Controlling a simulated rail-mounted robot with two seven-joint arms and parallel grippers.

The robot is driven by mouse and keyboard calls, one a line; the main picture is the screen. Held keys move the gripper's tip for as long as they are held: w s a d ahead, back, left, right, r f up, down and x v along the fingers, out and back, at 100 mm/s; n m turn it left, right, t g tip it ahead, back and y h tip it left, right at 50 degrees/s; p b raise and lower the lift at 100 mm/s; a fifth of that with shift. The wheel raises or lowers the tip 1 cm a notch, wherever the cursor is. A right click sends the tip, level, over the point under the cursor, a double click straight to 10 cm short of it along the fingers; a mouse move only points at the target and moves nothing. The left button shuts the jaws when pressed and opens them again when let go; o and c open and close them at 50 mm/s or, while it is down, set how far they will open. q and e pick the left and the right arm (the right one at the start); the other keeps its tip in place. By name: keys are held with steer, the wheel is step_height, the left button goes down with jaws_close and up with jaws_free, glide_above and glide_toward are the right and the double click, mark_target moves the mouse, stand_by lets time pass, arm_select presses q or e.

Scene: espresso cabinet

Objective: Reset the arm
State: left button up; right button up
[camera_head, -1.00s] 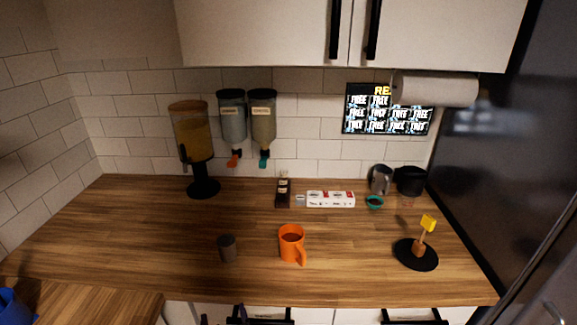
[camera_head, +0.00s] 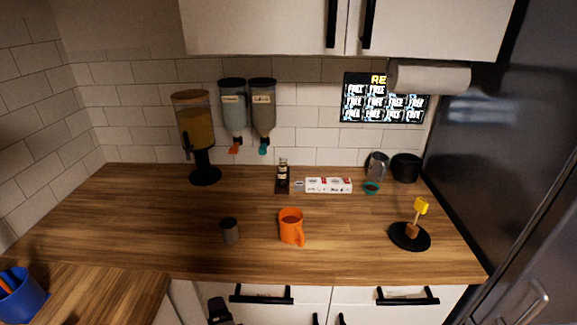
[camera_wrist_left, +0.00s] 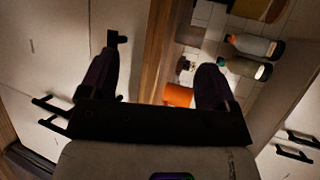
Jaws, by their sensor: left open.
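My left gripper (camera_wrist_left: 160,68) is open in the left wrist view, with its two dark fingers spread and nothing between them. Past the fingers that view shows the wooden counter edge (camera_wrist_left: 158,50) and part of the orange mug (camera_wrist_left: 178,95), which is apart from the gripper. In the head view a dark piece of my arm or gripper shows at the bottom edge, in front of the cabinet and below the counter. My right gripper is not clearly in view.
A blue container (camera_head: 22,300) stands at lower left. Drawer handles (camera_head: 262,296) jut below the counter.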

arm_select(q)
steer(key=s+a+f+n+g+h, duration=0.2)
steer(key=s+f+n+g, duration=0.15)
steer(key=s, duration=0.75)
steer(key=s+a+f+n+g+h+p, duration=0.1)
steer(key=s+f+n+g+h, duration=0.3)
steer(key=s, duration=0.7)
steer(key=s+a+f+n+g+h, duration=0.15)
steer(key=s+n, duration=0.35)
steer(key=s, duration=0.6)
step_height(320, 180, up, 33)
steer(key=p, duration=3.3)
steer(key=shift+a+y, duration=0.25)
steer(key=shift+y, duration=0.2)
